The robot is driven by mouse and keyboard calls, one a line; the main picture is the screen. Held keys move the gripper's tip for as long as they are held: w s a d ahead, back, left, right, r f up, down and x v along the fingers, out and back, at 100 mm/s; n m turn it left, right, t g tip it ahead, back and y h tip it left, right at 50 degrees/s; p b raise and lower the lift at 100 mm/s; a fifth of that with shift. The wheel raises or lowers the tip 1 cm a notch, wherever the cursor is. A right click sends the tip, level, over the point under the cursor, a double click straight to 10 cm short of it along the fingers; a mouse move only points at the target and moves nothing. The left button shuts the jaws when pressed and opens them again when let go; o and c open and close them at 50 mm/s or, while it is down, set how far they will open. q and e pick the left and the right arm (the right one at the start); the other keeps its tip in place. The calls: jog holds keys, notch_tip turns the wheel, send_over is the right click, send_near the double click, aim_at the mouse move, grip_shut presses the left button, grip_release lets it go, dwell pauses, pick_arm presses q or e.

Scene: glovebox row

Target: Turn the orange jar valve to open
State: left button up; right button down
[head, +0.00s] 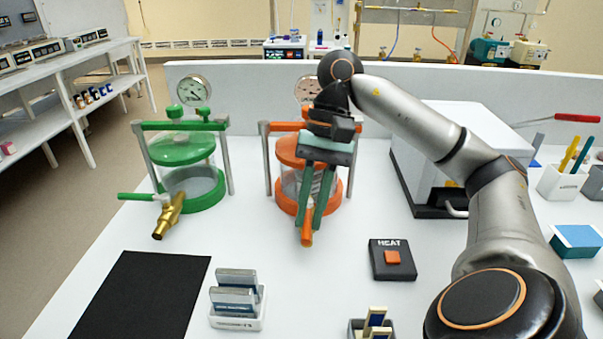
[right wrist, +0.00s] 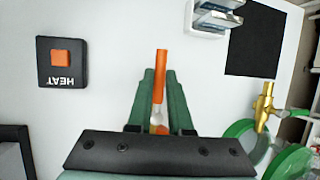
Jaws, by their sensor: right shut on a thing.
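The orange jar (head: 284,205) stands at the middle of the white bench, with an orange lid and ring under a grey-legged frame. My right gripper (head: 312,222) reaches down in front of it, its green fingers shut on the orange valve handle (head: 306,240). The handle's end sticks out past the fingertips toward the near edge. In the right wrist view the handle (right wrist: 160,70) lies between the two fingers (right wrist: 159,92). The valve body is mostly hidden by the gripper. My left gripper is not in view.
A green jar (head: 190,205) stands to the left, with a brass valve (head: 167,216) and a green handle pointing left. A HEAT button box (head: 391,270), a black mat (head: 140,295) and a slide rack (head: 236,318) lie nearer. A white box (head: 430,135) stands behind my right arm.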

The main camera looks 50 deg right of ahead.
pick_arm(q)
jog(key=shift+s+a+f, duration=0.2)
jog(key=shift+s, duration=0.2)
pick_arm(e)
jog(key=c, duration=0.8)
grip_release()
jog(key=shift+d, duration=0.1)
jog(key=shift+c, duration=0.2)
pick_arm(q)
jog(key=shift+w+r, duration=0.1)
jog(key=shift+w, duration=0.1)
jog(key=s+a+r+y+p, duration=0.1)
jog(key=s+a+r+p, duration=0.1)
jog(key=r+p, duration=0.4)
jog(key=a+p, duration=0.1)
jog(key=p, duration=0.2)
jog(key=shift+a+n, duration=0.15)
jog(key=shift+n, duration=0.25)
pick_arm(e)
jog(key=v, duration=1.2)
jog(key=shift+r, duration=0.2)
